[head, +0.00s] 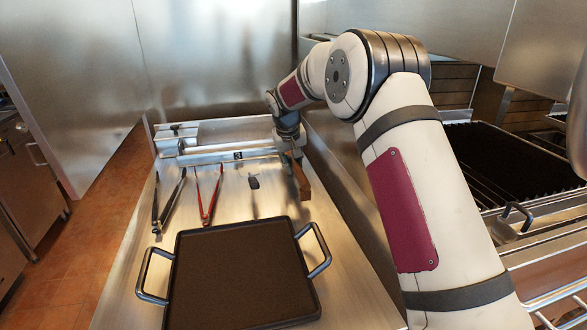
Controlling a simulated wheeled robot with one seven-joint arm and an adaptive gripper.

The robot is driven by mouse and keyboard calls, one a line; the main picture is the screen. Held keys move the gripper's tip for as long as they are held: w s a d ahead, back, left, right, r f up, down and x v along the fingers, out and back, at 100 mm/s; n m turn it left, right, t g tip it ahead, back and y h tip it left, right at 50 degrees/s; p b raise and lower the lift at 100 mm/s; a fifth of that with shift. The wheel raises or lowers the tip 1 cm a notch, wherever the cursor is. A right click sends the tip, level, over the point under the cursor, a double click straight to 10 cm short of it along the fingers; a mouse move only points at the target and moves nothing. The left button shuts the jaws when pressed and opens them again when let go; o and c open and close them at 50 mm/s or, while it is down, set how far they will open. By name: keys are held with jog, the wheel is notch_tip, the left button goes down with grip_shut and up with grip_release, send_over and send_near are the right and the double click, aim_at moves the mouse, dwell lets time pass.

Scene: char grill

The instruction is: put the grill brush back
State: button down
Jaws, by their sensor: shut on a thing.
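The grill brush (302,180), a brown wooden-looking block, is at the right side of the steel counter, below my gripper. My gripper (291,150) is at the far right of the counter and is shut on the brush. The fingers are small and partly hidden by the wrist, so the exact hold is hard to see. I cannot tell whether the brush touches the counter. A metal rail (225,157) with a small dark tag runs across the counter's back, just left of my gripper.
Black-handled tongs (166,205) and red-handled tongs (209,197) hang or lie left of a small dark-tipped tool (253,182). A flat griddle pan (240,275) with two handles fills the front of the counter. A char grill (515,165) is at right.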

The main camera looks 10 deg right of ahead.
jog(key=shift+f, duration=0.9)
jog(key=shift+f, duration=0.1)
jog(key=c, duration=1.4)
grip_release()
jog(key=shift+f, duration=0.1)
jog(key=shift+c, duration=0.2)
jog(key=shift+r, duration=0.45)
jog(key=v, duration=1.1)
jog(key=shift+s+r, duration=0.2)
jog(key=shift+r, duration=0.05)
